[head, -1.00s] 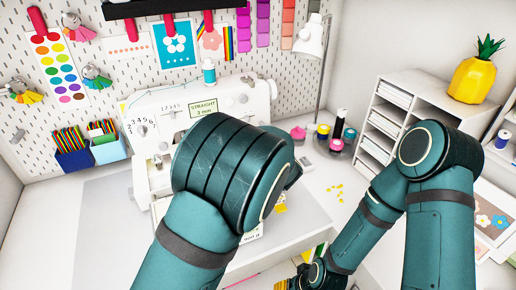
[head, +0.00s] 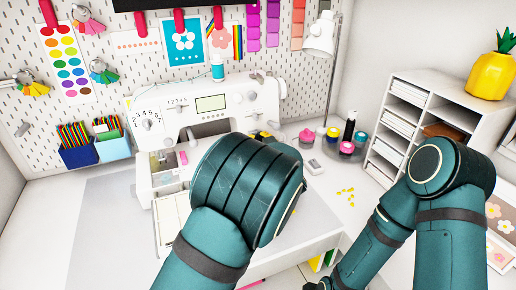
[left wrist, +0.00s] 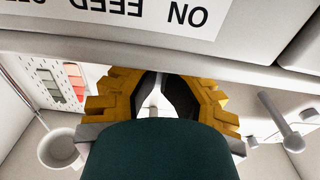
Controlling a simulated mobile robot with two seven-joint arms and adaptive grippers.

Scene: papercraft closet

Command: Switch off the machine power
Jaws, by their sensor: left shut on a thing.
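The white sewing machine (head: 210,105) stands against the pegboard, and its small display (head: 211,103) shows no readable text. My left arm reaches in front of the machine's right end, and my wrist hides much of that side. A yellow and black bit of my left gripper (head: 262,136) shows past the wrist, by the machine's lower right end. In the left wrist view the gripper's yellow fingers (left wrist: 157,88) are closed around a small pale part under the machine's labelled edge (left wrist: 130,15). I cannot make out the power switch.
Ink or paint bottles (head: 333,133) and a lamp (head: 320,35) stand right of the machine. A white shelf unit (head: 425,105) is farther right. The table front left is clear.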

